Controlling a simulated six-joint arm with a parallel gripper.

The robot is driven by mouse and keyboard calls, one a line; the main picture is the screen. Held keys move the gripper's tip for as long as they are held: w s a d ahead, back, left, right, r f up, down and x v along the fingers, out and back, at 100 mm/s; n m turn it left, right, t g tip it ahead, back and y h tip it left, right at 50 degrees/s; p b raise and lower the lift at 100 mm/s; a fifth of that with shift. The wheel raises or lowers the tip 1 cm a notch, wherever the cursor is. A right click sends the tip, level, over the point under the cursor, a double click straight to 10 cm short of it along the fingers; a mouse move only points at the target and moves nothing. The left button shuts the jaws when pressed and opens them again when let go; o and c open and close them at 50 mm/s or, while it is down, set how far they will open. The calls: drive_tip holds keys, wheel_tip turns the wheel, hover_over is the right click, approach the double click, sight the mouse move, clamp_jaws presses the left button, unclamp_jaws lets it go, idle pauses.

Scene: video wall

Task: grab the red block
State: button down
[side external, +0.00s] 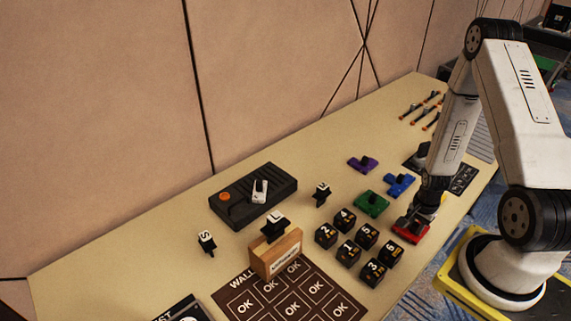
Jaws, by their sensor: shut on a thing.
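The red block (410,231) is on the cream table, right of the black numbered cubes and just in front of the green block. My gripper (424,212) points down at it from above and is shut on it. The fingertips are dark and small here, so the exact grip is hard to see. The block appears to be at table level; I cannot tell whether it touches the table.
A green block (372,203), a blue block (399,185) and a purple block (363,163) lie close behind. Several numbered cubes (348,252) stand to the left. A black device (253,194) lies further left.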

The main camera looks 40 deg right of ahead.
sight(416, 224)
drive_tip(key=shift+r, duration=4.75)
